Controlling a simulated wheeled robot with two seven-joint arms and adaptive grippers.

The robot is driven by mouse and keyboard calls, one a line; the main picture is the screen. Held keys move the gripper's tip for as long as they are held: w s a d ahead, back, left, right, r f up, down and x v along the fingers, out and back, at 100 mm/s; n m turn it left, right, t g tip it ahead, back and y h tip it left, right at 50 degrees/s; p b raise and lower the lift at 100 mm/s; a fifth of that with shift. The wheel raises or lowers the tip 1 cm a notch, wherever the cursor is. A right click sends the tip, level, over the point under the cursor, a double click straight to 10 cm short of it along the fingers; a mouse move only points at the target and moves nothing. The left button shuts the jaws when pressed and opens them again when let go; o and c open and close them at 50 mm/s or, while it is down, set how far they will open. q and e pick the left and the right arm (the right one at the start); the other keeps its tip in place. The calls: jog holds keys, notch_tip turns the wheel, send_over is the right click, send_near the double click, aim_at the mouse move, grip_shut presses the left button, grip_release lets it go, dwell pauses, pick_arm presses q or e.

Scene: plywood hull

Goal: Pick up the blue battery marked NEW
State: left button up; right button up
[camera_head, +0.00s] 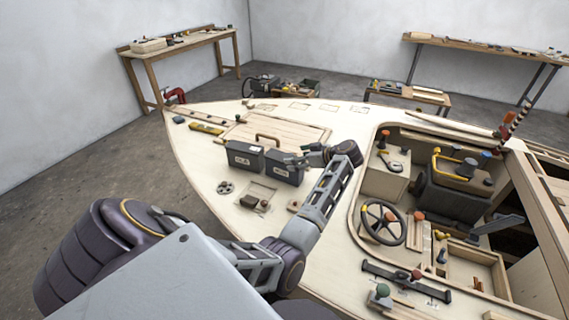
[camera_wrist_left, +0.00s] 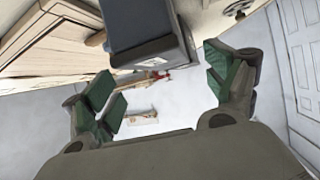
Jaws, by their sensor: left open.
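Two dark blue-grey box batteries with white labels stand side by side on the plywood deck in the head view: a left battery (camera_head: 244,158) and a right battery (camera_head: 282,169). The labels are too small to read surely, so I cannot tell which is marked NEW. My left gripper (camera_head: 301,159) is open, at the upper right side of the right battery. In the left wrist view its green-padded fingers (camera_wrist_left: 163,87) are spread, with a dark battery (camera_wrist_left: 146,30) just ahead of the gap. I cannot tell whether they touch it. My right gripper is not in view.
A wooden hatch with a handle (camera_head: 267,138) lies behind the batteries. A round dark part (camera_head: 225,187) and a small tray (camera_head: 257,197) lie in front. A steering wheel (camera_head: 382,222) and open cockpit are to the right. A yellow tool (camera_head: 206,128) lies far left.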

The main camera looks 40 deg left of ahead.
aim_at(284, 168)
pick_arm(q)
jog(key=shift+s+a+f, duration=0.15)
jog(key=shift+a+f, duration=0.05)
jog(key=shift+a, duration=0.3)
jog(key=shift+s+a+f, duration=0.2)
jog(key=shift+a+f, duration=0.05)
jog(key=shift+a, duration=0.45)
jog(key=shift+s+a+f, duration=0.1)
jog(key=shift+a+f, duration=0.05)
jog(key=shift+a, duration=0.2)
jog(key=shift+x, duration=0.75)
jog(key=shift+a+f, duration=0.2)
jog(key=c, duration=1.2)
jog(key=shift+s, duration=0.1)
grip_shut()
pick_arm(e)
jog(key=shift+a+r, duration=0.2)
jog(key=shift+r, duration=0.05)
